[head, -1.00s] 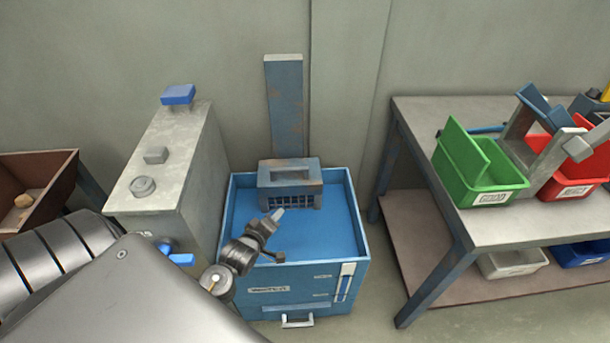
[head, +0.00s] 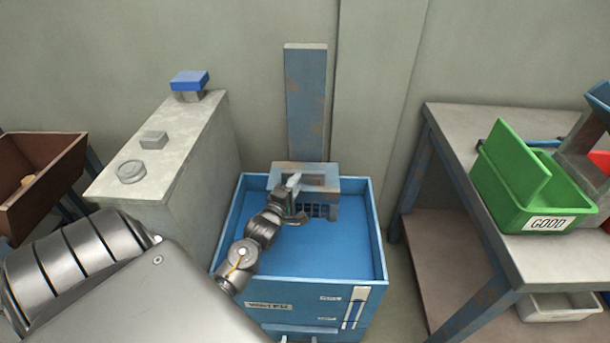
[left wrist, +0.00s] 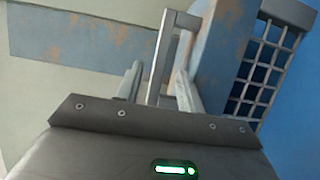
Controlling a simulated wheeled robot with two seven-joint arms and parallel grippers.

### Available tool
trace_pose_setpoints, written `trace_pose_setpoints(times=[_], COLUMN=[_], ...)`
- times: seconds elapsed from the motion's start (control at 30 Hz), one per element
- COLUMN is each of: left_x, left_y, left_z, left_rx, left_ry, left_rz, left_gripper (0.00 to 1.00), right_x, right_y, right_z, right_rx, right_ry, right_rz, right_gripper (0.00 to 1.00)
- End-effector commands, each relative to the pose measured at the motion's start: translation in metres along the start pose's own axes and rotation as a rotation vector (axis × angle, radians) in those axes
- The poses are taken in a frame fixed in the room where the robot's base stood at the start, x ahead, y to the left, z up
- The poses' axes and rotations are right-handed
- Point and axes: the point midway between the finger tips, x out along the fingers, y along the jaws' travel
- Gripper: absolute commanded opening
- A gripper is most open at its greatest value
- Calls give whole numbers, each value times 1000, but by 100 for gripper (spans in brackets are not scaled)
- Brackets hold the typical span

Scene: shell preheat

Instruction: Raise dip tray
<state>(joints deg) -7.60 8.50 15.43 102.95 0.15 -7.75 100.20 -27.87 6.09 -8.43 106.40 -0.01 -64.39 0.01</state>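The dip tray (head: 318,172) is a worn blue-grey carriage with a wire-grid basket, set at the back of the blue water tank (head: 372,225). Its grid (left wrist: 270,60) shows at the right of the left wrist view. A pale bar handle (left wrist: 163,62) stands out from the tray. My left gripper (head: 293,184) is over the tank at the tray's front. In the left wrist view its two fingers (left wrist: 158,88) are apart, with the handle bar between them and gaps visible on both sides. My right gripper is not in view.
A grey cabinet (head: 190,140) with a blue-topped knob (head: 189,80) stands left of the tank. A rusty upright post (head: 306,100) rises behind the tray. A workbench (head: 465,150) with a green GOOD bin (head: 545,205) stands right. A brown bin (head: 45,180) is far left.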

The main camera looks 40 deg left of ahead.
Motion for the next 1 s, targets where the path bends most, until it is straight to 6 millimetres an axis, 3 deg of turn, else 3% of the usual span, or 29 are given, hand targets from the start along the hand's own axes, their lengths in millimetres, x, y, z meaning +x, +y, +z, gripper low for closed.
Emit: trace_pose_setpoints(times=[0.1,0.3,0.73,1.0], left_x=[24,50,61,61], left_y=[0,-1,0,0], left_z=[-1,-2,-2,-2], left_rx=[1,1,1,1], left_ry=[1,4,4,3], left_rz=[2,0,-1,-1], left_gripper=[38,38,38,5], right_x=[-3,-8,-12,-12], right_y=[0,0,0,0], right_z=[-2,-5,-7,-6], right_rx=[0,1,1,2], right_ry=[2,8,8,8], right_rz=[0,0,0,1], right_gripper=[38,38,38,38])
